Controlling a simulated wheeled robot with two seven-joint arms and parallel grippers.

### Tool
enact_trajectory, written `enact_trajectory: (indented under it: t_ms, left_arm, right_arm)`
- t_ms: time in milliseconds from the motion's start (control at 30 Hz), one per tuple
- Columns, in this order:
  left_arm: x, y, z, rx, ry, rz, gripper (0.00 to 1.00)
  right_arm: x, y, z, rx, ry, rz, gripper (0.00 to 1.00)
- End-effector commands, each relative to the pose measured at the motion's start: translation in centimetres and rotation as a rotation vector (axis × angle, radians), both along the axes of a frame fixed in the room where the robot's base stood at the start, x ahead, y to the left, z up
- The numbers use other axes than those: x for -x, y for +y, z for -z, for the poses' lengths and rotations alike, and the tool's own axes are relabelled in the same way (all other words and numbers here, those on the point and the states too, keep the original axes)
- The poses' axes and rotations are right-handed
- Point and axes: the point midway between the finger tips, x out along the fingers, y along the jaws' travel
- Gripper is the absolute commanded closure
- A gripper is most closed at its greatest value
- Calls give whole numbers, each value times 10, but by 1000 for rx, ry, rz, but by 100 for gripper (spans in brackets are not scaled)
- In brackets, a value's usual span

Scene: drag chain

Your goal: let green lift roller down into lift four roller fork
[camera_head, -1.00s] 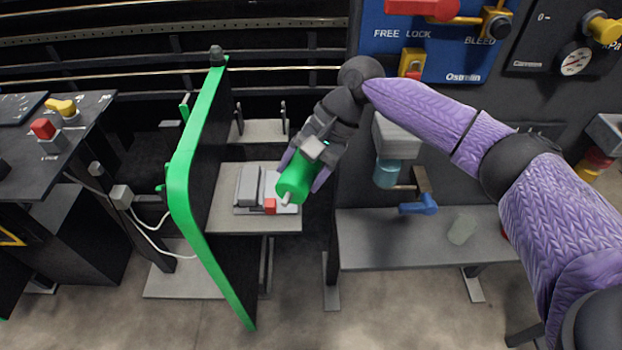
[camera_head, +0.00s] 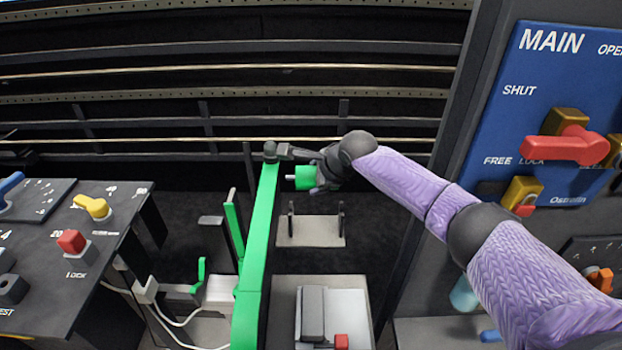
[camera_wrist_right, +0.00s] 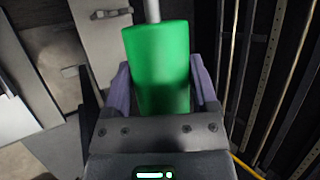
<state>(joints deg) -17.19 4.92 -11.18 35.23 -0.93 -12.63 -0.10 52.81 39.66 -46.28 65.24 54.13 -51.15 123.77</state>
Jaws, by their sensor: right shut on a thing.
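The green lift roller (camera_head: 305,178) is in my right gripper (camera_head: 318,178), which is shut on it. The roller lies roughly level in the head view, its pale pin pointing left. In the right wrist view the roller (camera_wrist_right: 160,65) sits between the purple fingers, its metal pin at the top. A fork with two dark uprights (camera_head: 341,220) on a pale plate shows below the gripper in the head view; it looks like the lift four roller fork. The roller appears above and apart from it. My left gripper is out of view.
A tall green-edged panel (camera_head: 257,250) stands just left of the roller, its dark top knob close to my gripper. A bench (camera_head: 358,290) with grey blocks and a red block (camera_head: 341,341) is nearer. Dark rails run behind; a blue panel (camera_head: 500,130) stands right.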

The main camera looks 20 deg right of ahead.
Motion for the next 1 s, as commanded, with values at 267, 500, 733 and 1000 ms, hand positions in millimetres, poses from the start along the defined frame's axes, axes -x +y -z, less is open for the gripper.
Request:
enact_trajectory:
  t_ms: [267, 500, 733, 1000]
  left_arm:
    - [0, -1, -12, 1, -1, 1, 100]
    - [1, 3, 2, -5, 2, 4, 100]
    - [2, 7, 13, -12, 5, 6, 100]
    - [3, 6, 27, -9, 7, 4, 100]
  right_arm:
    - [0, 2, -4, -5, -3, -5, 100]
    - [0, 2, 24, -4, -1, -7, 100]
    - [0, 2, 47, -5, -2, -6, 100]
    - [0, 2, 73, -5, -3, -6, 100]
